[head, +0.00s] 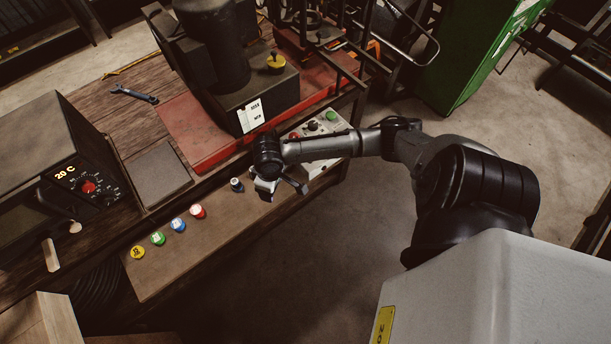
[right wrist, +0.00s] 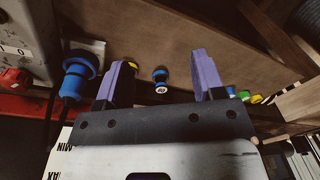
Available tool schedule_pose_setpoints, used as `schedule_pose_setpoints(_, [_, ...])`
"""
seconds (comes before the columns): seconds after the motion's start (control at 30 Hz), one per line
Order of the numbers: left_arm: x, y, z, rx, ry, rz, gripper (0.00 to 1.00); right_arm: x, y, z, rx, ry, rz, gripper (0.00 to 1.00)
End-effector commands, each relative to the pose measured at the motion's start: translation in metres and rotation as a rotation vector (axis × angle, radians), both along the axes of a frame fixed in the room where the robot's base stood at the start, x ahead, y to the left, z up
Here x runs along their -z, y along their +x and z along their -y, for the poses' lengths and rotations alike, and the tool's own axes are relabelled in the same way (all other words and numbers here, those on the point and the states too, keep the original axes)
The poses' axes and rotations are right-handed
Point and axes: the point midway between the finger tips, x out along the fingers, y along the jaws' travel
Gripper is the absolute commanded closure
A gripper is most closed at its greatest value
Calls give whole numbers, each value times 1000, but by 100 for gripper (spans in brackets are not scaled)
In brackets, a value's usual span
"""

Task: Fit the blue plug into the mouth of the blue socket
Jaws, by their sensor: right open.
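The small dark blue plug (head: 237,185) stands on the bench's front board, left of my right gripper (head: 275,188). In the right wrist view the blue plug (right wrist: 160,80) shows beyond and between the two spread fingers of my right gripper (right wrist: 165,85), apart from both. My right gripper is open and empty. A larger blue round fitting (right wrist: 78,70) with a dark lower end, apparently the blue socket, shows left of the fingers in the right wrist view. I cannot make it out in the head view. My left gripper is not in view.
Red (head: 198,211), blue (head: 178,225), green (head: 158,239) and yellow (head: 137,252) caps stand in a row on the board. A control panel (head: 325,127) and the red-based machine (head: 185,135) lie behind my right gripper. A heater (head: 88,187) stands left.

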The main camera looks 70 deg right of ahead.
Motion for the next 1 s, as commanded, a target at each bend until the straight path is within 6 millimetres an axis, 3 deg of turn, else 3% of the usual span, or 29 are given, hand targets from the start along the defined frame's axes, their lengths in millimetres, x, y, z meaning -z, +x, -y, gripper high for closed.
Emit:
schedule_pose_setpoints(0.03, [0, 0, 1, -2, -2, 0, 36, 12, -22, -39, -73, 36, 24, 37])
schedule_pose_setpoints(0.1, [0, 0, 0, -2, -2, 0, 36, 17, -46, -76, -145, 55, 77, 37])
schedule_pose_setpoints(0.2, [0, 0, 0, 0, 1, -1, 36, 14, -78, -113, -201, 64, 148, 37])
schedule_pose_setpoints(0.3, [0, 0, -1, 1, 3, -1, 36, 4, -105, -133, -211, 52, 206, 37])
schedule_pose_setpoints(0.6, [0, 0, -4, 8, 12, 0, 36, -24, -156, -139, -158, -40, 263, 37])
schedule_pose_setpoints(1.0, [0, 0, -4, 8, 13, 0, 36, -29, -163, -136, -146, -64, 266, 37])
